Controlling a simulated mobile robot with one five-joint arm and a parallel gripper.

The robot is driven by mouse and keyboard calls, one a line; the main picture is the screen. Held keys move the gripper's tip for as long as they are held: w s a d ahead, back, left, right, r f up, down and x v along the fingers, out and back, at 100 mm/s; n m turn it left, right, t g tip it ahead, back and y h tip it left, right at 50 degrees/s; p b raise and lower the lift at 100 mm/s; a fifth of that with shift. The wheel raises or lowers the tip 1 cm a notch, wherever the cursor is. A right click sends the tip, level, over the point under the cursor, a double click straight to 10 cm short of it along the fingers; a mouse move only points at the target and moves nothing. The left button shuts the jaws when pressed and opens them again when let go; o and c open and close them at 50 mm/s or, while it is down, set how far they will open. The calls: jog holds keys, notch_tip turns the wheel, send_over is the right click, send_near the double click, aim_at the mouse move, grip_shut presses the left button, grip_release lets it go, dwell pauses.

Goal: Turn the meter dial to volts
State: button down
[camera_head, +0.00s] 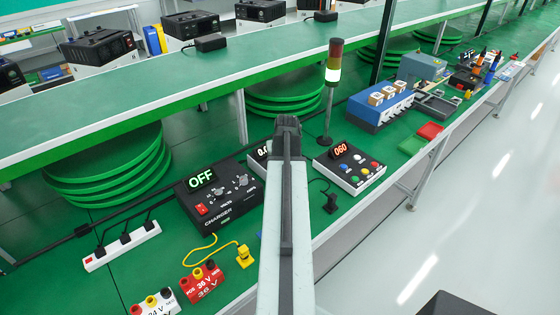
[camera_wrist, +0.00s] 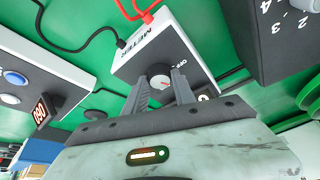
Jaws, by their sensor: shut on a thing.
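My gripper (camera_wrist: 162,84) is shut on the dial, one finger on each side. In the head view the meter (camera_head: 257,157) is mostly hidden behind my arm, with part of its lit display showing. My fingers are hidden there.
The black charger (camera_head: 222,197), reading OFF, stands left of the meter. A white button box (camera_head: 349,169) reading 060 stands to its right. A signal tower (camera_head: 331,85) rises behind. A power strip (camera_head: 121,246) and a red 36 V block (camera_head: 202,283) lie front left.

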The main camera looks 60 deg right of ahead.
dwell(0.4)
jog(key=c, duration=1)
grip_release()
jog(key=shift+c, duration=0.2)
jog(key=p+v, duration=0.7)
jog(key=shift+r, duration=0.35)
jog(key=shift+a, duration=0.15)
